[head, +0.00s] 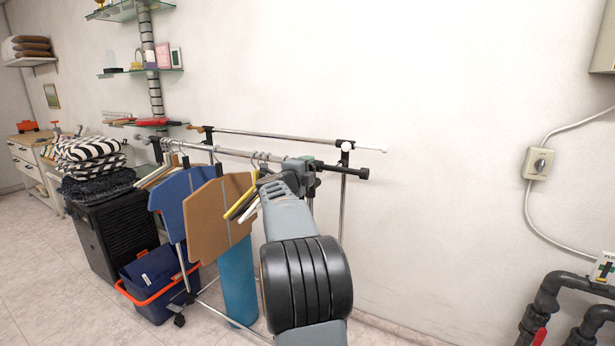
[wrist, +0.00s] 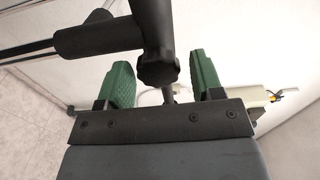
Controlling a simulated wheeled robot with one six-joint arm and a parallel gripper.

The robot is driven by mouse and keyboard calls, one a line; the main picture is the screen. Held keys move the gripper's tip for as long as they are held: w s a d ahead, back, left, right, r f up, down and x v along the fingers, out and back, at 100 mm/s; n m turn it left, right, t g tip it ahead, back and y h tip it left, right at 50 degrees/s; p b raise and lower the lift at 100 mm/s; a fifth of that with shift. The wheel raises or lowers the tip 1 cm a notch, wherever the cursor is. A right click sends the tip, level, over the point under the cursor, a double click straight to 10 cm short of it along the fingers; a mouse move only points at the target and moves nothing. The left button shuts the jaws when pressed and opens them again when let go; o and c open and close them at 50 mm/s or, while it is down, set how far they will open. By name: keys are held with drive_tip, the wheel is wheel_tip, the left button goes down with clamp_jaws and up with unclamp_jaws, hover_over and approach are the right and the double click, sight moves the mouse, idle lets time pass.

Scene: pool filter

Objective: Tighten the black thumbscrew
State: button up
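The black thumbscrew (wrist: 157,70) shows in the wrist view as a ridged knob below a black upright tube, where a thicker black sleeve joins from the left. My gripper (wrist: 161,76) is open, with one green finger on each side of the knob. Gaps show between the knob and both fingers; how deep it sits between them is hard to tell. In the head view, my gripper (head: 304,172) is at the right end of the garment rack's front rail (head: 228,151), by a black end fitting (head: 340,169). The thumbscrew cannot be made out there.
Blue (head: 178,195) and brown (head: 222,222) boards and several hangers hang left of my arm. A blue roll (head: 238,285) and a blue basket (head: 155,280) stand below. The white wall is close behind the rack. Black pipes (head: 548,300) are at the far right.

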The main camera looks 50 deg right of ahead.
drive_tip(key=b+v, duration=0.1)
drive_tip(key=v, duration=0.5)
idle(0.3)
drive_tip(key=v, duration=1.4)
